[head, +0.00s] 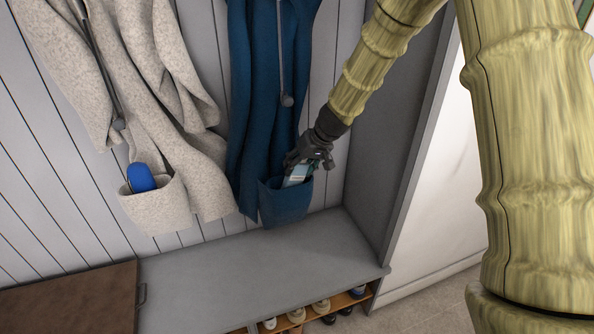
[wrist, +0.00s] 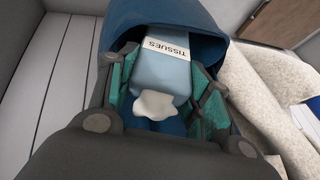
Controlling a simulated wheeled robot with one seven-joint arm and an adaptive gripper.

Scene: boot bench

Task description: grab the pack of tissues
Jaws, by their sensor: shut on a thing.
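The pack of tissues (wrist: 166,72) is light blue with a white label reading TISSUES and a white tuft at one end. In the head view the pack (head: 297,174) sticks out of the pocket (head: 287,205) of a dark blue coat. My gripper (head: 303,165) is at the pocket's mouth, shut on the pack. In the wrist view the green-padded fingers of my gripper (wrist: 165,95) lie on both sides of the pack. The pack's far end is hidden inside the pocket (wrist: 160,22).
A beige coat (head: 185,150) hangs to the left, with a blue object (head: 140,177) in its pocket. Below is a grey bench (head: 255,270) with shoes (head: 321,306) underneath. A grey side panel (head: 385,130) stands close to the right. A brown lid or panel (head: 70,300) is at lower left.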

